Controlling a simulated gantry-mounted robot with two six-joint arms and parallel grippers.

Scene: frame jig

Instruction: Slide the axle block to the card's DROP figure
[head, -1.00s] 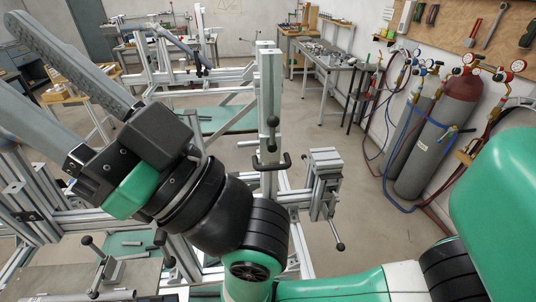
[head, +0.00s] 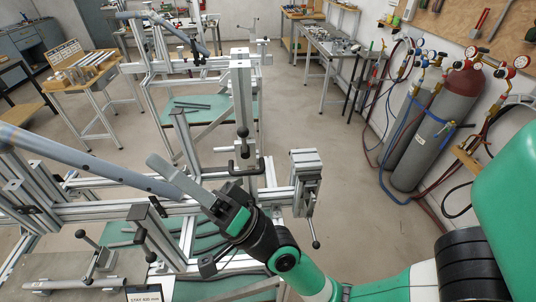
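My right gripper (head: 182,182) reaches in from the lower right, over the jig rails. One long grey finger shows, pointing up and left; the other finger is not clear, and I see nothing held. An aluminium upright (head: 241,85) stands behind it, with a black knob (head: 242,131) and a black U-shaped handle (head: 245,167). I cannot tell for sure which part is the axle block. The card (head: 145,294) is cut off at the bottom edge; a "STAY 420 mm" line seems to show, but no DROP figure is visible. My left gripper is out of view.
A slotted end block (head: 305,168) with a lever sits right of the upright. A long grey tube (head: 90,163) crosses the jig at the left. A grey plate with black-knobbed clamps (head: 100,262) lies lower left. Gas cylinders (head: 435,130) stand right; the floor between is open.

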